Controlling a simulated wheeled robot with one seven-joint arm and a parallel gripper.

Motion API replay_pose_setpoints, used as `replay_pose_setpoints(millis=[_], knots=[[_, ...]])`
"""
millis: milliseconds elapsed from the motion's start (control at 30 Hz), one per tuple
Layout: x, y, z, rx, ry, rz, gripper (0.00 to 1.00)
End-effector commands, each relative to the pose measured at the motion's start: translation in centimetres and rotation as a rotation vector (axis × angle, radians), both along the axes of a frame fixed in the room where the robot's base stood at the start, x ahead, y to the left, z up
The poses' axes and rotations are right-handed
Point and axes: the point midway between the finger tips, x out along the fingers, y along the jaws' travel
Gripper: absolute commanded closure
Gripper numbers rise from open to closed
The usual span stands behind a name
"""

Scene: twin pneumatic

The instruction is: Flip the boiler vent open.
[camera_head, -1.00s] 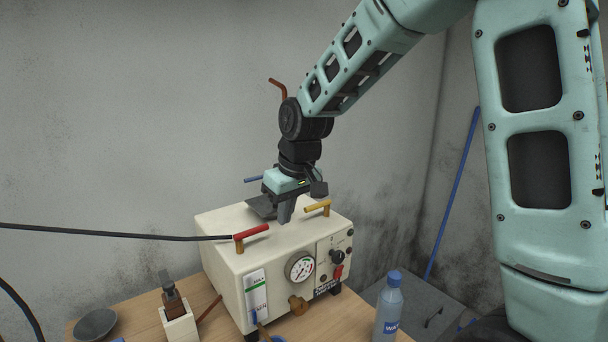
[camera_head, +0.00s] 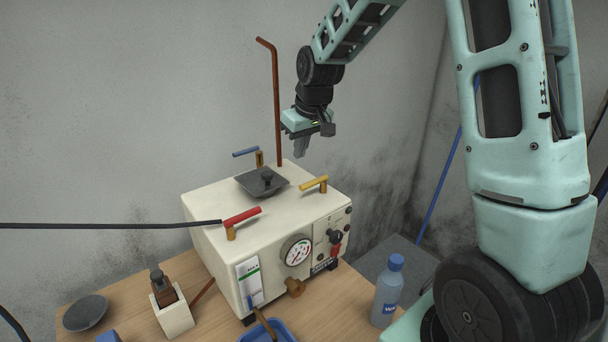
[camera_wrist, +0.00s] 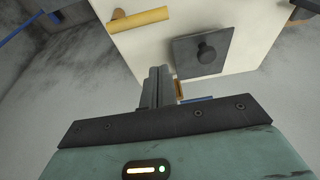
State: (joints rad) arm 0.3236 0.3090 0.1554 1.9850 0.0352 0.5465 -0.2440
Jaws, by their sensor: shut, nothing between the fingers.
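The boiler is a cream box (camera_head: 215,230) with a round gauge (camera_head: 296,251) on its front, standing on a wooden table. On its top are a dark square plate with a knob (camera_head: 250,184), a red lever (camera_head: 242,215), a yellow lever (camera_head: 314,183) and a blue lever (camera_head: 245,152). No label shows which part is the vent. My gripper (camera_head: 301,150) is shut and empty, in the air above the back right of the boiler, apart from it. In the wrist view my gripper (camera_wrist: 158,85) points toward the plate (camera_wrist: 203,52) and yellow lever (camera_wrist: 138,18).
A copper pipe (camera_head: 276,100) rises behind the boiler, close to my gripper. A black hose (camera_head: 110,226) runs left from the red lever. A water bottle (camera_head: 387,292), a blue tray (camera_head: 284,330) and a grey bowl (camera_head: 85,312) stand around the boiler.

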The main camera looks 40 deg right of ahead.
Motion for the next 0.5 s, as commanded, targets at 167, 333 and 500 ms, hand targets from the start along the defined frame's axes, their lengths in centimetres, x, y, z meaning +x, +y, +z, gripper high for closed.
replay_pose_setpoints(millis=[167, 333, 500], knots=[[0.9, 0.1, -3.2, 0.002, 0.008, 0.002, 1.00], [2.0, 0.1, -6.4, 0.002, 0.007, 0.001, 1.00], [1.3, 0.0, -7.3, 0.000, 0.002, -0.001, 1.00]])
